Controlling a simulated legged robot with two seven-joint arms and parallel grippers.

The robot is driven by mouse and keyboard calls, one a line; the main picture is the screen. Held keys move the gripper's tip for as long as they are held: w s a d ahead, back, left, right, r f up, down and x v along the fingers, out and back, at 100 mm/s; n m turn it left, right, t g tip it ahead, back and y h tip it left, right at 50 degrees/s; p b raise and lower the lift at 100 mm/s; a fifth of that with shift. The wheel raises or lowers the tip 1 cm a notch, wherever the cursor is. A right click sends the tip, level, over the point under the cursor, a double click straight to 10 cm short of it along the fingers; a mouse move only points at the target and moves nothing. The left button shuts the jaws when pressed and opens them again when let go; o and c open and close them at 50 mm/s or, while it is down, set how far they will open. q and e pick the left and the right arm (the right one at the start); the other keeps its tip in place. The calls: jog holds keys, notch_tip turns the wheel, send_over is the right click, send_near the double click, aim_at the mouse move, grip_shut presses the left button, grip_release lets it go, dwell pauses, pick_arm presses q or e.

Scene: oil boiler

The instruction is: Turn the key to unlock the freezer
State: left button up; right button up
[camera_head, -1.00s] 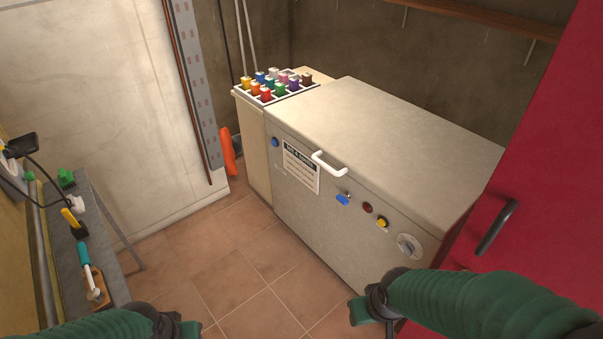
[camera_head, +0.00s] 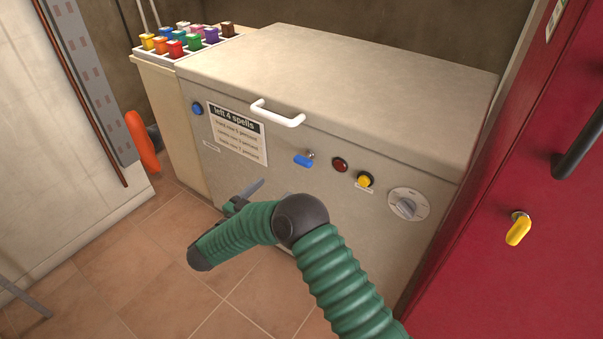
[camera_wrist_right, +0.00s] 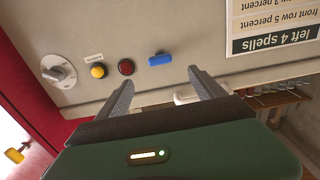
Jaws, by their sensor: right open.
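The freezer (camera_head: 330,75) is a beige chest with a white lid handle (camera_head: 277,113). A blue key (camera_head: 303,160) sits in a metal lock on its front panel, right of and below the handle. It also shows in the right wrist view (camera_wrist_right: 159,59), beyond the fingertips. My right gripper (camera_head: 246,192) is in front of the freezer, left of and below the key in the head view. In the wrist view its fingers (camera_wrist_right: 160,78) are apart with nothing between them, and the key looks clear of them. My left gripper is out of view.
Beside the key are a red light (camera_head: 340,165), a yellow button (camera_head: 365,180) and a dial (camera_head: 408,205). A sign (camera_head: 237,133) hangs left. A red cabinet (camera_head: 480,270) with a yellow key (camera_head: 518,229) stands right. A tray (camera_head: 137,50) of coloured blocks sits back left.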

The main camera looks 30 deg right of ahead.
aim_at(300, 165)
jog(key=b+x, duration=0.4)
jog(key=x, duration=1)
jog(key=shift+d+b, duration=0.1)
jog(key=shift+b, duration=0.3)
jog(key=shift+w+d+r, duration=0.1)
jog(key=shift+w+d, duration=0.15)
jog(key=shift+d, duration=0.3)
jog(key=shift+c, duration=0.5)
